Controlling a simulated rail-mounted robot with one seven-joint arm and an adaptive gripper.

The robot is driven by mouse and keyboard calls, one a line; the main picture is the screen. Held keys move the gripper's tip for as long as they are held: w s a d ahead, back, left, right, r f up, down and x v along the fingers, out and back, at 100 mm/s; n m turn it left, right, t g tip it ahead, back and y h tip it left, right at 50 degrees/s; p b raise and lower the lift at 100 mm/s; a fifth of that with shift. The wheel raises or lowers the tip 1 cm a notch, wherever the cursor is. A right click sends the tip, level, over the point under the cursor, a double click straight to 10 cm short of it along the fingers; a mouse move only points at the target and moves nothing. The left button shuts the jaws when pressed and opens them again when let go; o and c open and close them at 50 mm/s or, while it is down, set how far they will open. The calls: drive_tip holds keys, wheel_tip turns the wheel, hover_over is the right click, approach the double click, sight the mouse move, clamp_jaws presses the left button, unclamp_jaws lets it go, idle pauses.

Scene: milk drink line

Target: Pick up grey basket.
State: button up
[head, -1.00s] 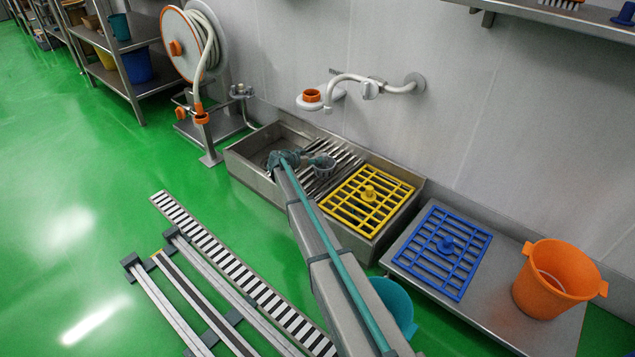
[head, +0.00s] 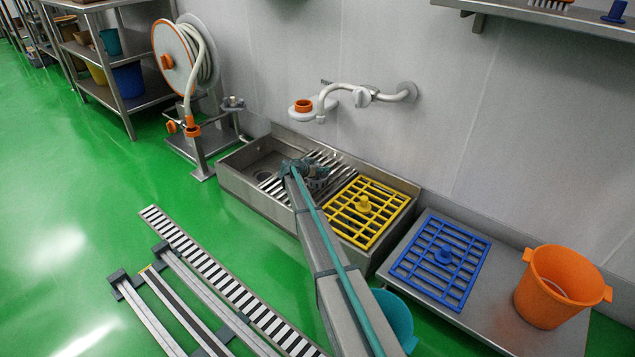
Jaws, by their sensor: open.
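The grey basket (head: 318,183) is a small slotted cup on the metal slats of the floor sink (head: 246,190). My gripper (head: 306,168) is at the far end of my arm, over the slats at the basket, and covers part of it. My gripper is open. It is small and dark here, so I cannot tell whether its fingers are around the basket or beside it.
A yellow grate (head: 364,205) lies on the sink's right part. A blue grate (head: 443,256) and an orange bucket (head: 553,286) are on the low metal table to the right. A teal bucket (head: 393,318) stands on the floor beside my arm. A wall tap (head: 362,97) overhangs the sink.

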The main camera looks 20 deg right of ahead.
drive_tip(key=shift+w+d, duration=0.1)
drive_tip(key=shift+d, duration=0.1)
clamp_jaws()
idle(0.5)
